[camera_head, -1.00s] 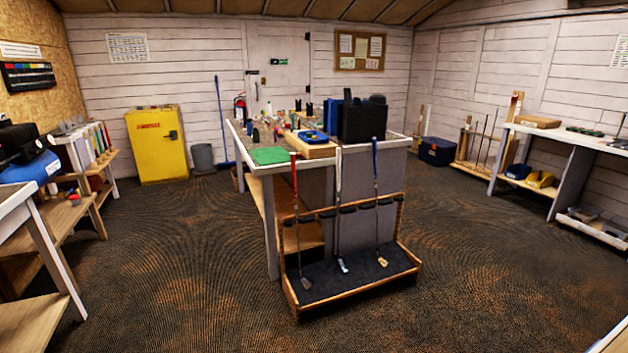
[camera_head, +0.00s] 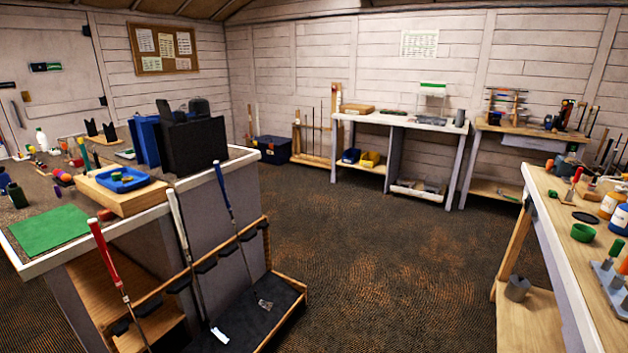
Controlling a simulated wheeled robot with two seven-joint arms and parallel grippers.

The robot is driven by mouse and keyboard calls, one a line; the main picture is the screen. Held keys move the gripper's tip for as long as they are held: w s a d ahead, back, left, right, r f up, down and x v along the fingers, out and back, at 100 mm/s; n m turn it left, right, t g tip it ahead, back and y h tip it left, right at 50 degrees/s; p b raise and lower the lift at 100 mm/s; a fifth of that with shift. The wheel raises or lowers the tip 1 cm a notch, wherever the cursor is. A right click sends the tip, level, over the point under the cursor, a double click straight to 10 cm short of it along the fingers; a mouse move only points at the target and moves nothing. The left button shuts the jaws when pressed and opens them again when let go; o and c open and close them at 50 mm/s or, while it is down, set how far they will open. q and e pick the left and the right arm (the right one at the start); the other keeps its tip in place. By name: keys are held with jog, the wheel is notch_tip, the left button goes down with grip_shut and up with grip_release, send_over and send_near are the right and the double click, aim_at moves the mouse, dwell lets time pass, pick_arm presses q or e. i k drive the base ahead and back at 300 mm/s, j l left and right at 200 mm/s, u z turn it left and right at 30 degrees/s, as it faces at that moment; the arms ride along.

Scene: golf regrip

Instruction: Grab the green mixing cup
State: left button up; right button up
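A small round green cup (camera_head: 583,232) stands on the wooden bench at the right, near its left edge. It looks like the green mixing cup, low and open at the top. A dark flat disc (camera_head: 585,217) lies just behind it. Neither of my grippers is in view.
The right bench (camera_head: 540,200) also holds bottles (camera_head: 611,204) and a grey rack with green-topped items (camera_head: 608,272). The centre table (camera_head: 240,153) stands at the left, with a golf club rack (camera_head: 290,311) at its front. Open carpet (camera_head: 380,260) lies between them.

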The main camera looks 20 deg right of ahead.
aim_at(582, 233)
jog(key=i+l+z, duration=0.15)
jog(key=z, duration=0.35)
jog(key=i+z, duration=0.65)
jog(key=z, duration=0.3)
jog(key=i+z, duration=0.25)
jog(key=z, duration=0.2)
jog(key=i+j+z, duration=0.2)
jog(key=z, duration=0.3)
jog(key=i+j+z, duration=0.2)
jog(key=j+z, duration=0.15)
jog(key=z, duration=0.15)
